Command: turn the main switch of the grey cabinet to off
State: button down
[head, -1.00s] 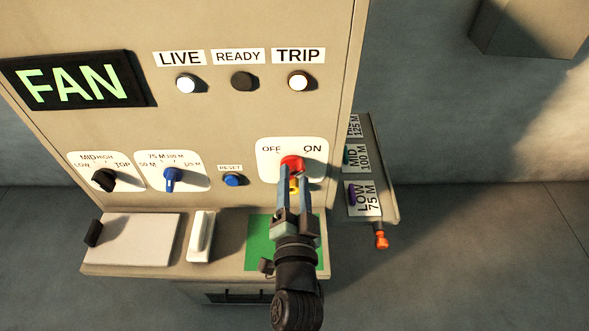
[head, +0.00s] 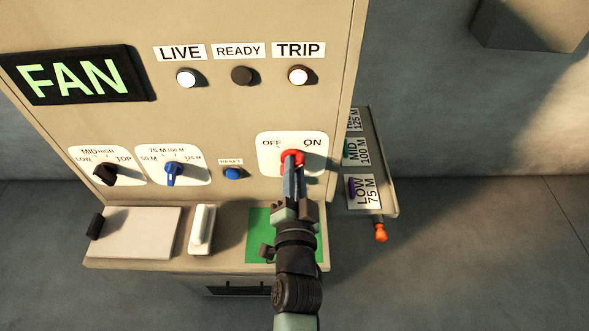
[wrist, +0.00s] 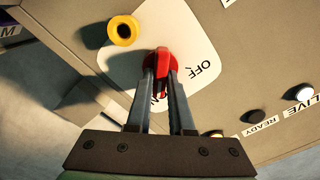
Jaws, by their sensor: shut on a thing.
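The grey cabinet (head: 230,120) fills the left and middle of the head view. Its main switch is a red rotary handle (head: 291,157) on a white plate marked OFF at left and ON at right. My gripper (head: 292,166) is shut on the red handle, seen end-on in the head view. In the wrist view the two fingers (wrist: 161,75) lie on either side of the red handle (wrist: 161,56). The handle's lower part runs between the fingers toward the partly hidden ON mark; OFF is clear of it.
A yellow round part (wrist: 123,30) sits beside the switch plate. The LIVE (head: 187,78) and TRIP (head: 298,75) lamps look white; READY (head: 241,76) is dark. A shelf (head: 140,265) juts out below, and a side rack (head: 385,180) with labelled tags hangs at right.

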jog(key=shift+n, duration=0.3)
jog(key=shift+a+n+b, duration=0.2)
jog(key=shift+n+b, duration=1.35)
jog(key=shift+n, duration=2.8)
jog(key=shift+a+n+b, duration=0.2)
jog(key=shift+n+b, duration=1.35)
jog(key=shift+n, duration=2.8)
jog(key=c, duration=0.8)
grip_release()
jog(key=shift+s, duration=0.15)
jog(key=s+b, duration=0.3)
jog(key=s, duration=0.9)
jog(key=shift+s+b, duration=0.3)
jog(key=shift+s, duration=0.05)
